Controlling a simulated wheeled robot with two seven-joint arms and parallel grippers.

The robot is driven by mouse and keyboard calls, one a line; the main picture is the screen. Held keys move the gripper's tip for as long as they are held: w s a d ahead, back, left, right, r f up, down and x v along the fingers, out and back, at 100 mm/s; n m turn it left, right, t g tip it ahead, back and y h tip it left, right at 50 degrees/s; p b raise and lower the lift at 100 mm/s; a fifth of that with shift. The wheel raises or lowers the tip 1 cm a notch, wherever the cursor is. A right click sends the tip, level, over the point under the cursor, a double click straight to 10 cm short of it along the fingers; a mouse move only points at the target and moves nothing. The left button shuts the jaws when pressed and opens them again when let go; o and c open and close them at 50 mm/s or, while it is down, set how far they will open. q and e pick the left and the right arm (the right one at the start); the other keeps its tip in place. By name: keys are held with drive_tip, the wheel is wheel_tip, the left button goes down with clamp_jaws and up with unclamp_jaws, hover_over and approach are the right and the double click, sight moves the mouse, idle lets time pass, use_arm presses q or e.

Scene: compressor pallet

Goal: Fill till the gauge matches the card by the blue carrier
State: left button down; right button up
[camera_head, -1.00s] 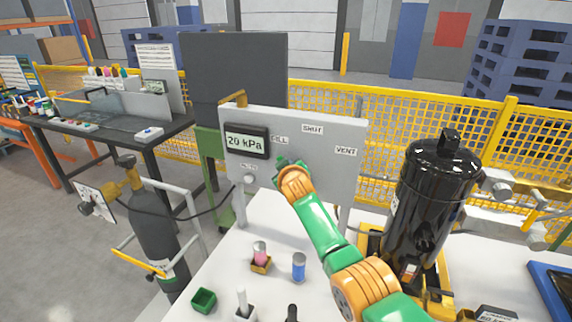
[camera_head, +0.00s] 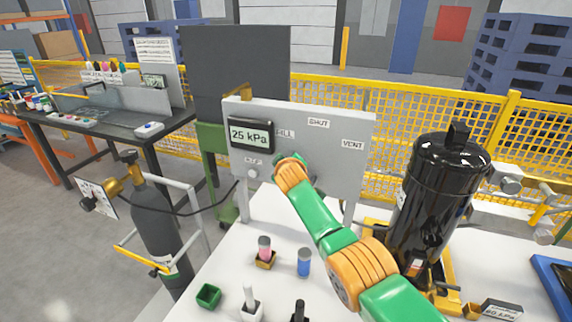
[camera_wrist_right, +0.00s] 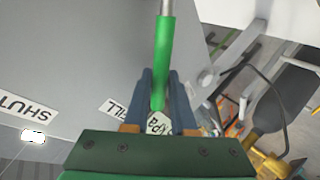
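The gauge (camera_head: 251,134) on the grey panel (camera_head: 318,140) reads 25 kPa. The panel has labels FILL, SHUT and VENT. In the right wrist view a green lever handle (camera_wrist_right: 164,50) points at the FILL label (camera_wrist_right: 118,108). My right gripper (camera_wrist_right: 161,85) has its fingers closed on both sides of this handle; in the head view the arm hides the lever. A small dark card (camera_head: 502,311) stands at the lower right by the blue carrier (camera_head: 553,285); its number looks like 60 kPa but is small and partly cut off. My left gripper is out of view.
A black tank (camera_head: 436,195) stands right of my arm. Several small items, including a blue cylinder (camera_head: 304,262), a pink-topped one (camera_head: 264,246) and a green box (camera_head: 208,295), are on the white table. A gas cylinder (camera_head: 155,225) with a hose stands left.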

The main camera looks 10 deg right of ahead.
drive_tip(key=shift+o, duration=0.4)
drive_tip(key=shift+w+d+f, duration=0.1)
drive_tip(key=shift+w+f, duration=0.05)
drive_tip(key=shift+s+r+p, duration=0.45)
drive_tip(key=shift+s+p, duration=0.05)
drive_tip(key=shift+p, duration=0.4)
drive_tip(key=v, duration=0.6)
drive_tip(key=shift+f, duration=0.2)
